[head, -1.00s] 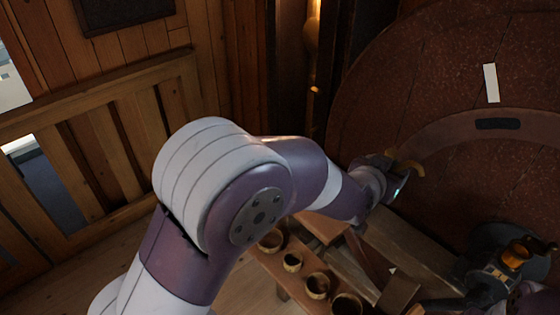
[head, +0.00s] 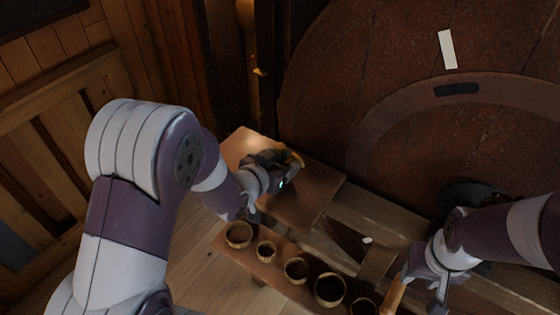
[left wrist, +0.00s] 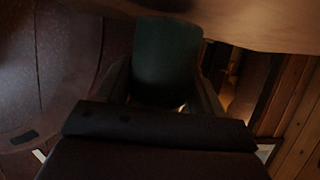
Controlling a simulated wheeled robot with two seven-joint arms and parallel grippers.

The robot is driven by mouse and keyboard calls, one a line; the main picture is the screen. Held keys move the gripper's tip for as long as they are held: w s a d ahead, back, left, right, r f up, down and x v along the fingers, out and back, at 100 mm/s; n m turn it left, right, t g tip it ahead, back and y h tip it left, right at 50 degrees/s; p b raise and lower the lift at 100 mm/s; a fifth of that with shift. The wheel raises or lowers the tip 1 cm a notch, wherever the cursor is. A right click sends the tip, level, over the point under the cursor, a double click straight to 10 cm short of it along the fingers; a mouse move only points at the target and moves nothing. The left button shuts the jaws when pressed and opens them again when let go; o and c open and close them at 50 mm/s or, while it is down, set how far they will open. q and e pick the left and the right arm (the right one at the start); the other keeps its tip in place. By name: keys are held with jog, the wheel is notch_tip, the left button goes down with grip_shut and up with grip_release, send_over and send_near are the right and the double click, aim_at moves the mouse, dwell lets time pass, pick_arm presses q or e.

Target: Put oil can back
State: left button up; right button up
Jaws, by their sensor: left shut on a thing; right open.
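My left gripper (head: 283,172) is shut on the oil can, over the wooden board at the left end of the bench. In the left wrist view the oil can (left wrist: 167,58) is a dark green body between the fingers. A curved yellowish part of it (head: 296,156) shows past the fingers in the head view; my gripper hides the rest. The can's far end is close to a wooden surface in the left wrist view; I cannot tell whether they touch. My right gripper (head: 428,277) is open at the lower right, beside a tan wooden piece (head: 394,296).
The wooden board (head: 305,205) is bare around my left gripper. In front of it a wooden rack (head: 240,258) holds several round brass-coloured cups (head: 296,270). A large round reddish-brown panel (head: 400,60) stands behind. A small white piece (head: 367,240) lies on the bench.

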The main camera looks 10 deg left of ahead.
pick_arm(q)
jog(key=shift+f, duration=0.5)
jog(key=shift+w+f, duration=0.1)
jog(key=shift+w, duration=0.05)
jog(key=shift+f, duration=0.15)
jog(key=o, duration=1)
